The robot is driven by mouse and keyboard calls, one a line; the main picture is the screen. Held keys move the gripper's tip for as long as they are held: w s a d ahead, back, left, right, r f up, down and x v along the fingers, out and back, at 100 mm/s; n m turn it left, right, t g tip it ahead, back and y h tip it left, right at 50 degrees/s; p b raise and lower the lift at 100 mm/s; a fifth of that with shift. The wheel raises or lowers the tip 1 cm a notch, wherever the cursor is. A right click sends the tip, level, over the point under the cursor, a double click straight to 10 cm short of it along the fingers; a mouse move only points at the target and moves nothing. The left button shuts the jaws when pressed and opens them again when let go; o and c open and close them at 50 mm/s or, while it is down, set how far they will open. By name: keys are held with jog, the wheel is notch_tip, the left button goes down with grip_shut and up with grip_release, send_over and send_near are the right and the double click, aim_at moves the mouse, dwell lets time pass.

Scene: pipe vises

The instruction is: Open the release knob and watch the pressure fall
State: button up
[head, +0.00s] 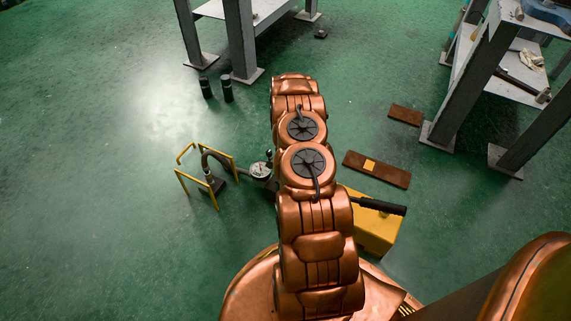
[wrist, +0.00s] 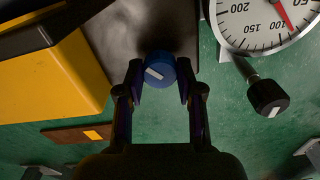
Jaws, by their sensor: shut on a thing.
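A round blue knob (wrist: 160,71) with a white bar mark sits on a dark grey block (wrist: 140,22) in the wrist view. The bar is tilted. My gripper (wrist: 160,82) has one finger on each side of the knob and is shut on it. A white dial gauge (wrist: 262,14) shows at the upper right of the wrist view, partly cut off. Its red needle points between 50 and 100. In the head view the gauge (head: 260,170) stands left of my arm, which hides the knob and my gripper.
A black knob (wrist: 268,97) with a white mark is below the gauge. A yellow pump body (head: 378,232) with a black handle (head: 381,206) is right of my arm. A yellow frame (head: 181,184) stands left. A brown board (head: 390,174) lies on the green floor. Grey tables stand behind.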

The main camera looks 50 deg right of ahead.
jog(key=n+p, duration=0.1)
jog(key=n, duration=0.1)
jog(key=shift+s+n, duration=0.15)
jog(key=shift+n, duration=0.25)
jog(key=shift+s+f+n+p, duration=0.1)
jog(key=shift+n+p, duration=0.5)
jog(key=shift+n, duration=1.6)
jog(key=o, duration=1.1)
jog(key=shift+o, duration=0.2)
jog(key=shift+w+r, duration=0.2)
jog(key=shift+r, duration=0.2)
notch_tip(320, 180, up, 11)
jog(key=shift+r, duration=0.15)
